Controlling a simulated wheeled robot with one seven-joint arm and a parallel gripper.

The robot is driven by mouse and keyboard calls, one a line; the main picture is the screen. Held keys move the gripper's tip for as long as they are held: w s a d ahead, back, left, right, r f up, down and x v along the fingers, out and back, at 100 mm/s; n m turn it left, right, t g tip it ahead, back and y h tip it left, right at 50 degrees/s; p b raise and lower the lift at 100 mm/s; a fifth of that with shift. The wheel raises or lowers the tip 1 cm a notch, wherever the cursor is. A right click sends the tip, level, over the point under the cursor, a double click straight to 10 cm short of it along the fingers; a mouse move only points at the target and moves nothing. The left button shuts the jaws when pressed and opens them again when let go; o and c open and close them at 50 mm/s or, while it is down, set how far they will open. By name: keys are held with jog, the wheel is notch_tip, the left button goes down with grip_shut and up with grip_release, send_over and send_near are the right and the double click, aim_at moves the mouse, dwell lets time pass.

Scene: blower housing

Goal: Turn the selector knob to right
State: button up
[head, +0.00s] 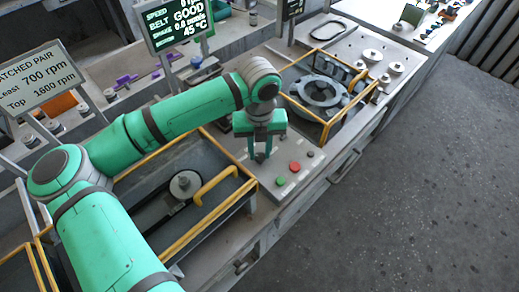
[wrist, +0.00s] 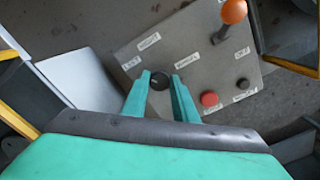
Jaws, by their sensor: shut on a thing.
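The selector knob (wrist: 160,81) is a small dark round knob on a grey control panel. In the wrist view it shows between the fingertips of my gripper (wrist: 161,77), which is shut on it. In the head view my gripper (head: 261,154) points down at the panel, and its fingers largely hide the knob. The pointer direction of the knob is too small to tell. Small white labels sit on the panel around it, too blurred to read.
A red button (head: 295,166), a green button (head: 280,181) and a dark button (head: 310,154) sit beside my gripper. The wrist view shows an orange ball-topped lever (wrist: 234,11). Yellow rails (head: 218,187) frame bays on both sides. A status screen (head: 176,25) stands behind.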

aim_at(261, 155)
jog(key=m, duration=0.5)
jog(key=shift+d+m, duration=0.2)
jog(key=shift+m, duration=2.3)
jog(key=o, duration=1)
jog(key=shift+o, duration=0.2)
jog(key=shift+r, duration=0.15)
notch_tip(261, 155, up, 11)
jog(key=shift+f, duration=0.2)
jog(key=shift+a, duration=0.15)
